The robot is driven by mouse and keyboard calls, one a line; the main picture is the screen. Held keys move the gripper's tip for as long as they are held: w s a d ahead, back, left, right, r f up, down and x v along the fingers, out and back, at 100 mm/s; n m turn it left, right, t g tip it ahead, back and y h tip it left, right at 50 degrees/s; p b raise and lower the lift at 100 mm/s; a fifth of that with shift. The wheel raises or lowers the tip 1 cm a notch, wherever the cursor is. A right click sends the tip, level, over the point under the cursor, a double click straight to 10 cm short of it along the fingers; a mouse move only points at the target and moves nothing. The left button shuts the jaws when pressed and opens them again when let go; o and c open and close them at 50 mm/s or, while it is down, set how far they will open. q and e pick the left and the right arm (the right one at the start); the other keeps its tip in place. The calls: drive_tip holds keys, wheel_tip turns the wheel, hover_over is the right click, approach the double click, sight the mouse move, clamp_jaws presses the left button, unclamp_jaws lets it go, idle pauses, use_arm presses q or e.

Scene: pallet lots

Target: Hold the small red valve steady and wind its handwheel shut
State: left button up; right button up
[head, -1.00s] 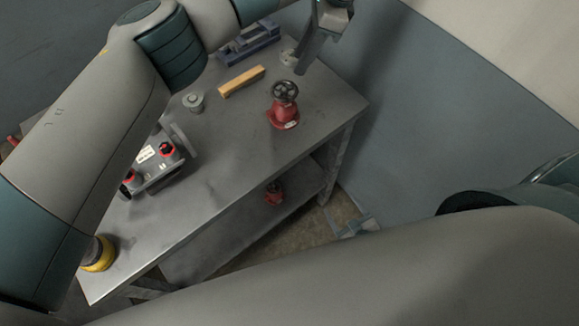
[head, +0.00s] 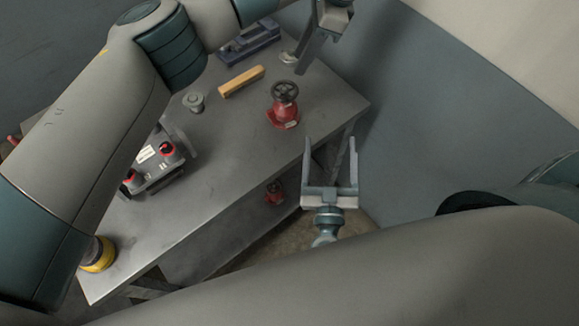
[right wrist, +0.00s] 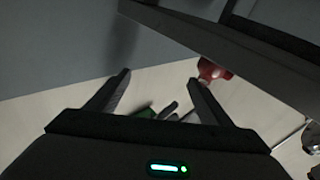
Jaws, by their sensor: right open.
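A red valve (head: 283,116) with a dark handwheel (head: 285,92) stands upright on the tabletop near its right end. In the right wrist view a red part (right wrist: 212,70) shows past the fingers.
On the grey table (head: 225,165) lie a yellow-tan bar (head: 241,82), a grey round fitting (head: 194,102), a blue tool (head: 250,44) and a box with red knobs (head: 155,162). A yellow-and-black item (head: 98,254) stands at the near left corner. Floor right of the table is clear.

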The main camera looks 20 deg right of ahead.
sight(285, 107)
drive_tip(key=s+a+r+g+y, duration=0.1)
drive_tip(key=s+a+r+y, duration=0.1)
drive_tip(key=a, duration=0.9)
drive_tip(key=shift+s+a+y, duration=0.25)
drive_tip(key=shift+s+y, duration=0.15)
drive_tip(key=shift+s, duration=0.05)
drive_tip(key=shift+w+r, duration=0.1)
drive_tip(key=x, duration=1.7)
drive_tip(key=shift+w+d, duration=0.1)
drive_tip(key=shift+d, duration=0.1)
